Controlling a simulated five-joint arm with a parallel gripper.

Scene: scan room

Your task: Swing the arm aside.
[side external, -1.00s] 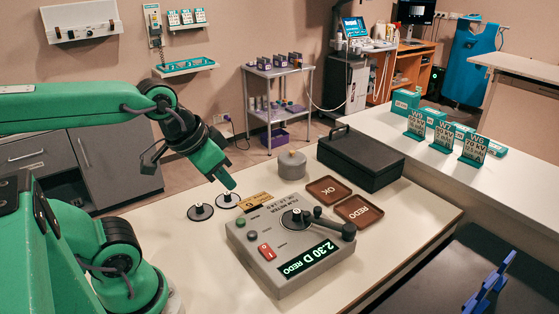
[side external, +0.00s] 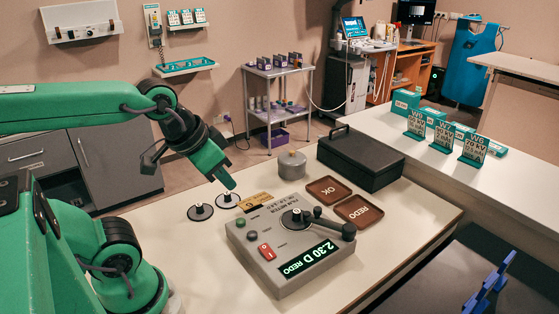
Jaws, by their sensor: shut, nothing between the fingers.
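My gripper (side external: 229,184) is shut and empty. It points down and to the right, above the left part of the white table (side external: 185,255). In the picture its tip is just above a flat disc with a black knob (side external: 228,200); I cannot tell the exact height. My green arm comes in from the left edge and bends down at the wrist. The grey film meter (side external: 290,245) stands to the right of the gripper and in front of it. Its display reads 2.30 D and REDO.
A second knobbed disc (side external: 200,211) lies to the left. The table's front left is clear. Several green sign stands (side external: 442,137) stand on the right counter.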

